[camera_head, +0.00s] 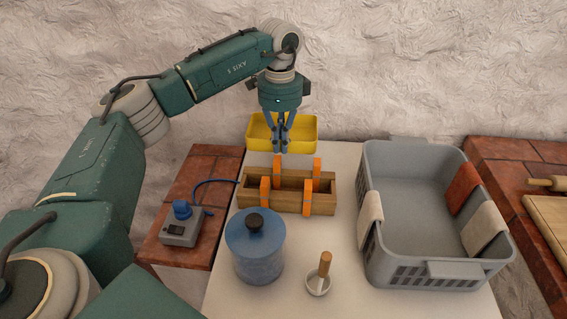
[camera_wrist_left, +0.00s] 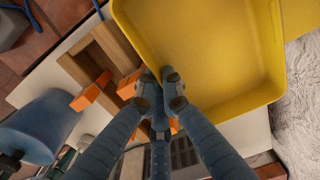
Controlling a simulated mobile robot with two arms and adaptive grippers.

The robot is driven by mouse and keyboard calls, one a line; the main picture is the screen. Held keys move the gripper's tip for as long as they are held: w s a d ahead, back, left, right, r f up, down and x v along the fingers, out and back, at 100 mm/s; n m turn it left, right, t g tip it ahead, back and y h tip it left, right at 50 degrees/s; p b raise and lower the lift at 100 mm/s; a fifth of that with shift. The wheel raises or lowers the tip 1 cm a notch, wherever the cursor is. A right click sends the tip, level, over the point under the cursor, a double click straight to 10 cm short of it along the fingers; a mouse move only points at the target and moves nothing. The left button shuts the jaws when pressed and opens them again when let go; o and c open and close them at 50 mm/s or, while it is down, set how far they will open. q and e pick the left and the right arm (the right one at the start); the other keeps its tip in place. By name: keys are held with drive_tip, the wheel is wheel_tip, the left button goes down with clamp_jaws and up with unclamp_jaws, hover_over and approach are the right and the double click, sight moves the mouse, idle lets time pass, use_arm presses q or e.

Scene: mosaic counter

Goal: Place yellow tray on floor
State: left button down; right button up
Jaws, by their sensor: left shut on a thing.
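The yellow tray (camera_head: 304,135) is at the far end of the white counter, against the rough wall, behind the wooden box. It fills the upper right of the left wrist view (camera_wrist_left: 215,45) and looks empty. My left gripper (camera_head: 281,149) reaches down over the tray's near side. In the left wrist view its fingertips (camera_wrist_left: 160,84) close on the tray's rim. I cannot tell whether the tray rests on the counter or hangs just above it. My right gripper is not in view. The floor is not clearly seen.
A wooden box (camera_head: 288,203) with orange clips stands just in front of the tray. A blue lidded jar (camera_head: 258,258), a mortar with pestle (camera_head: 318,284) and a grey basket with cloths (camera_head: 410,200) share the white counter (camera_head: 345,160). A grey device (camera_head: 182,228) sits on the left brick ledge.

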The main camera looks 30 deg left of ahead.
use_arm(q)
wheel_tip(320, 180, down, 3)
drive_tip(key=shift+d, duration=0.1)
drive_tip(key=shift+f, duration=0.25)
wheel_tip(320, 180, down, 4)
drive_tip(key=shift+r+p, duration=0.25)
drive_tip(key=shift+p, duration=0.15)
drive_tip(key=shift+f, duration=0.2)
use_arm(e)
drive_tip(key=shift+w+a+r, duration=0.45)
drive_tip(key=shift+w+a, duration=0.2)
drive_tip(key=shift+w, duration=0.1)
use_arm(q)
drive_tip(key=c, duration=1.9)
unclamp_jaws()
drive_tip(key=shift+f, duration=0.1)
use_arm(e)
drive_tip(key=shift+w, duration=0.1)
